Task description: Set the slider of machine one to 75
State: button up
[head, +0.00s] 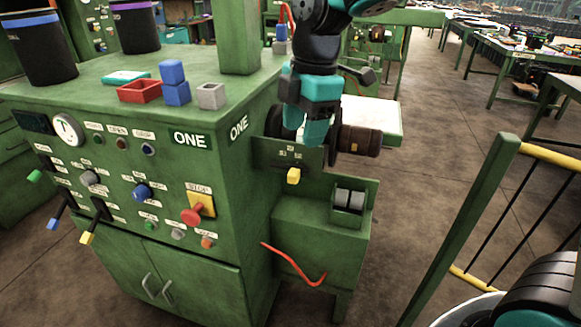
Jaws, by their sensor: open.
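Machine one (225,195) is a green cabinet marked ONE on its front and side. On its right side is a dark plate (265,152) with small markings too small to read. My gripper (316,138) has teal fingers and points down, open. In the picture it is just above and to the right of the yellow knob, apart from it. It partly covers the plate and a brown cylinder (360,141) behind.
The front panel has a red button (191,215), a blue knob (141,192), a gauge (68,129) and several levers. A roller box (348,200) and a red curved handle (296,266) are below the plate. A yellow-railed barrier (480,210) stands right, with open floor between.

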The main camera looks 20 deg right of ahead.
aim_at(293, 172)
jog(key=w+d+n+h+p, duration=0.1)
jog(key=w+d+n, duration=0.1)
jog(key=w+n, duration=0.75)
jog(key=shift+m, duration=0.55)
jog(key=f, duration=0.6)
jog(key=w+f+p, duration=0.1)
jog(key=f, duration=0.5)
jog(key=f+p, duration=0.1)
jog(key=f, duration=0.4)
jog(key=shift+w+f, duration=0.15)
jog(key=shift+f, duration=0.25)
grip_shut()
